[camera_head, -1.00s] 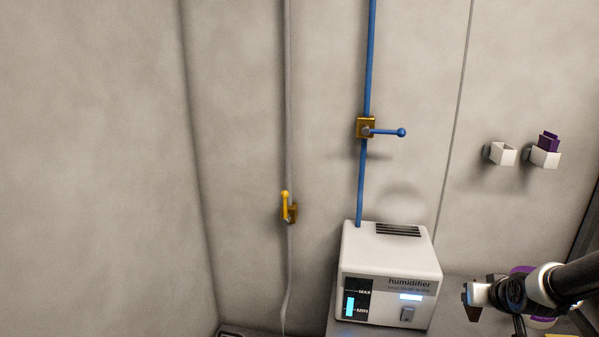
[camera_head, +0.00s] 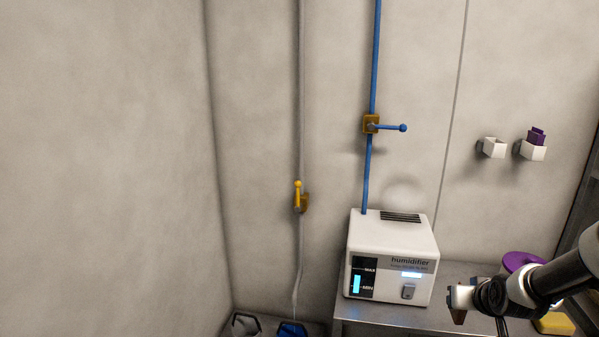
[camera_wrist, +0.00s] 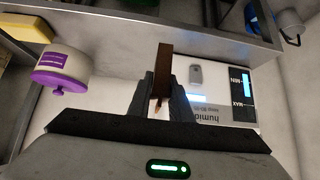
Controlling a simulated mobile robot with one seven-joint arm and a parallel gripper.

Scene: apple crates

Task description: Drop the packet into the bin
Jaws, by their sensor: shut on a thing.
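The packet (camera_wrist: 165,64) shows in the wrist view as a narrow brown strip, seen nearly edge-on. My gripper (camera_wrist: 163,92) is shut on it, with a dark finger on either side. In the head view my gripper (camera_head: 462,298) is at the lower right, just right of the humidifier's front and above the table. A blue bin (camera_head: 291,329) and a grey-white bin (camera_head: 245,325) stand low at the bottom edge of the head view, left of the table and cut off by the frame. The blue bin also shows at the wrist view's upper right (camera_wrist: 290,22).
A white humidifier (camera_head: 390,262) stands on the grey metal table (camera_head: 380,316). A purple-lidded white tub (camera_head: 524,262) and a yellow block (camera_head: 553,323) are at the right. Blue and grey pipes with handles run up the wall.

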